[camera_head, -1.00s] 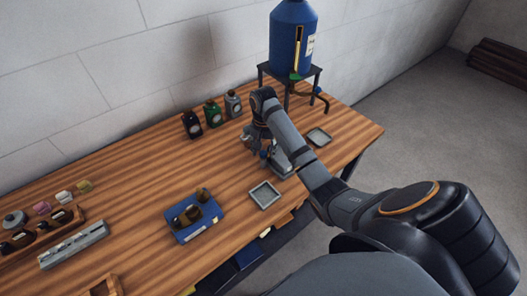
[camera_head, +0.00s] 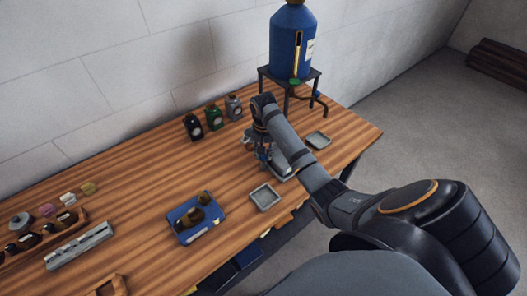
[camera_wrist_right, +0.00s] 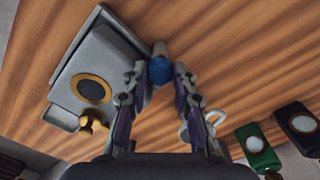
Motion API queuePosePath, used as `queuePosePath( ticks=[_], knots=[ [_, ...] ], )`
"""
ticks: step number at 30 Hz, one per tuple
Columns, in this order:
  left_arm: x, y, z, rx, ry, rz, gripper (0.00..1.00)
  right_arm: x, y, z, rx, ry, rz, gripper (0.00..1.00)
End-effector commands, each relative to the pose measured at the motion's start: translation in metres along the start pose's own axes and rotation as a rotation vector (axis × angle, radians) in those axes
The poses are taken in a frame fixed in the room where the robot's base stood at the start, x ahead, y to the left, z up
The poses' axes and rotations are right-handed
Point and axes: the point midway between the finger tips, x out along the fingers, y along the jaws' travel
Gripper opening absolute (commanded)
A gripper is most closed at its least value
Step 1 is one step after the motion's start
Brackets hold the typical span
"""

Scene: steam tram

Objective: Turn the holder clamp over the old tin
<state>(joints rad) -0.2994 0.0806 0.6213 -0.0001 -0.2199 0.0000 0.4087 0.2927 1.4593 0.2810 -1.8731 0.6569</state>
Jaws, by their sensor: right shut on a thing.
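My right gripper (camera_head: 264,154) is over the grey device near the front right of the bench. In the wrist view its two fingers (camera_wrist_right: 159,74) close around a blue ball-shaped knob (camera_wrist_right: 160,70) on a short grey stem, which I take for the clamp's handle. Beside it on the left is the grey body of the holder (camera_wrist_right: 100,65), with a dark disc in a brass ring (camera_wrist_right: 93,90) and a brass knob (camera_wrist_right: 93,126). The holder also shows in the head view (camera_head: 288,168), partly hidden by my arm. I cannot make out the old tin for sure.
Several bottles (camera_head: 214,117) stand behind. A blue tank (camera_head: 293,45) on a stand is at the back right. A blue box (camera_head: 196,218) lies left; bare wood surrounds it.

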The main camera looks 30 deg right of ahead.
Motion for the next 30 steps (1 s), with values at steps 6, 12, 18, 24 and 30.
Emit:
queuePosePath(
  ticks=[6, 12, 18, 24, 30],
  knots=[
    [0.001, 0.000, 0.000, 0.000, 0.000, 0.000, 0.40, 0.000, 0.000, -0.001, 0.000, 0.002, 0.000, 0.42],
    [0.001, 0.000, 0.000, 0.000, 0.000, 0.000, 0.40, 0.000, 0.000, 0.000, 0.001, 0.001, 0.000, 0.49],
    [0.001, -0.001, 0.003, 0.000, -0.004, -0.001, 0.40, 0.000, 0.000, 0.000, 0.001, 0.001, 0.000, 0.49],
    [0.014, 0.001, 0.003, 0.000, -0.003, 0.000, 0.40, 0.005, 0.000, -0.001, 0.041, 0.001, -0.001, 0.49],
    [0.027, 0.002, 0.004, 0.000, -0.002, 0.000, 0.40, -0.015, -0.001, -0.002, 0.121, 0.005, -0.003, 0.49]
  ],
)
